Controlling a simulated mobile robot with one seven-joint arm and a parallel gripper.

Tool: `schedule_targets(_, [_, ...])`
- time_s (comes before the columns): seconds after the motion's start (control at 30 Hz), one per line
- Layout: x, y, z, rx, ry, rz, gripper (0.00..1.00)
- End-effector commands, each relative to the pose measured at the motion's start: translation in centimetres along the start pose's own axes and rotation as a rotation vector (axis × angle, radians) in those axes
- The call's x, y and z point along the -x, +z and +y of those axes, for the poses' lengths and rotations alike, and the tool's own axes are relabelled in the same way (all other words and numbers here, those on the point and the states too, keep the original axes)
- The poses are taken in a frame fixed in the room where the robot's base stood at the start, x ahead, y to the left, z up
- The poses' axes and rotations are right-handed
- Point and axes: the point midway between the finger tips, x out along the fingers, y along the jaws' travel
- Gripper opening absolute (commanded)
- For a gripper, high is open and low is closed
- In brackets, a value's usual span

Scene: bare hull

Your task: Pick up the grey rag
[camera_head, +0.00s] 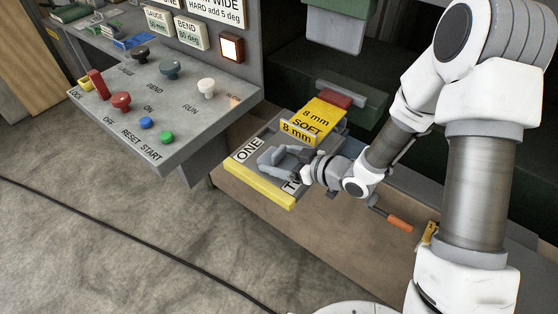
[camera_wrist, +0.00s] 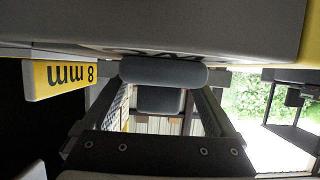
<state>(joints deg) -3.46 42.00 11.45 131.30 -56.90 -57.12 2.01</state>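My gripper (camera_head: 278,160) is low over the grey tray (camera_head: 262,142) with a yellow front edge and the labels ONE and TWO. Its grey fingers look much like what lies around them, and I cannot make out a grey rag for sure. In the wrist view, a rounded grey piece and a darker grey block show between the side links of my gripper (camera_wrist: 162,86). I cannot tell whether these are only fingertips or include cloth. A large grey surface with partly hidden lettering fills the top of that view, close to the fingertips.
Yellow 8 mm SOFT blocks (camera_head: 312,118) stand just behind my gripper. A control panel (camera_head: 165,110) with knobs and buttons juts out at left. An orange-handled tool (camera_head: 398,224) lies at right. A dark cable (camera_head: 130,246) crosses the open floor.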

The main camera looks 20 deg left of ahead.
Motion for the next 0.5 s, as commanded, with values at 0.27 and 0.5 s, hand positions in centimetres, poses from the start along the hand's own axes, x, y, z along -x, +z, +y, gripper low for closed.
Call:
schedule_targets(0.27, [0.03,-0.01,0.00,0.000,0.000,0.000,0.39])
schedule_targets(0.5, [0.04,-0.03,0.00,0.000,0.000,0.001,0.33])
